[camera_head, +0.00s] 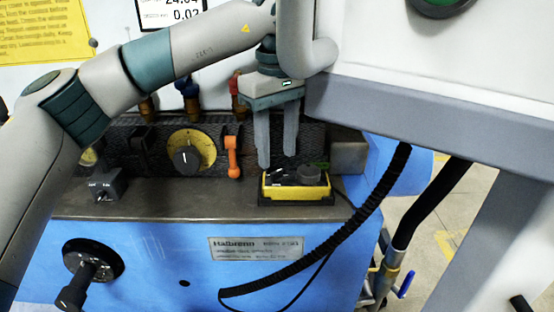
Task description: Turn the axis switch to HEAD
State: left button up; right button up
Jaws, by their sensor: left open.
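The yellow control box (296,187) sits on the machine's grey ledge, with dark switches on its black top. A dark knob (311,173) stands at the right of its top and a smaller switch (279,174) at the left. I cannot read any labels, so I cannot tell which is the axis switch or how it is set. My left gripper (277,160) points down just above the box's left half. Its two grey fingers are apart, with nothing seen between them. Whether a fingertip touches the box is unclear. My right gripper is not in view.
A yellow dial with a black knob (187,159) and an orange lever (233,157) are left of the box. A large grey-white housing (440,80) hangs at right. A black corrugated hose (345,238) runs below it.

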aim_at(277, 172)
pick_arm(q)
notch_tip(277, 172, up, 13)
jog(key=shift+p, duration=0.45)
